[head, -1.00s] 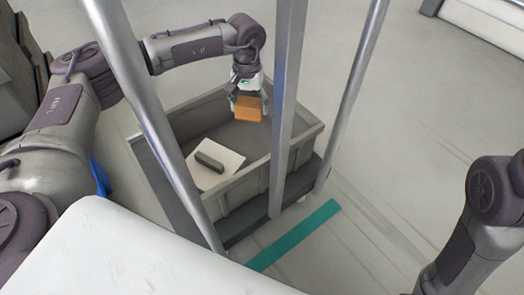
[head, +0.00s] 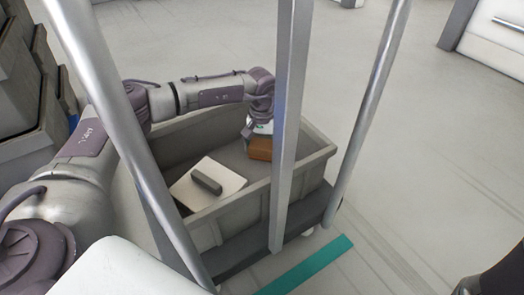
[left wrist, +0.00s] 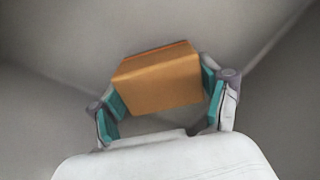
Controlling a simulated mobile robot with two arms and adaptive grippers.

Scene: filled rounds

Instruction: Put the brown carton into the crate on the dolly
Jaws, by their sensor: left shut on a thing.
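The brown carton (head: 259,149) is a small box at the far right part of the crate's inside in the head view. My left gripper (head: 256,132) is shut on it from above. In the left wrist view the carton (left wrist: 158,78) sits between the teal finger pads of the left gripper (left wrist: 165,95). The grey crate (head: 235,202) stands on the dark dolly (head: 250,252). The carton is low, within the crate's rim; whether it touches the floor of the crate I cannot tell. My right gripper is not in view.
A white sheet with a dark grey block (head: 206,181) on it lies in the crate's near left part. Upright metal posts (head: 289,120) stand in front of the crate. Stacked dark bins (head: 25,130) are at the left. A teal strip (head: 305,268) marks the open floor.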

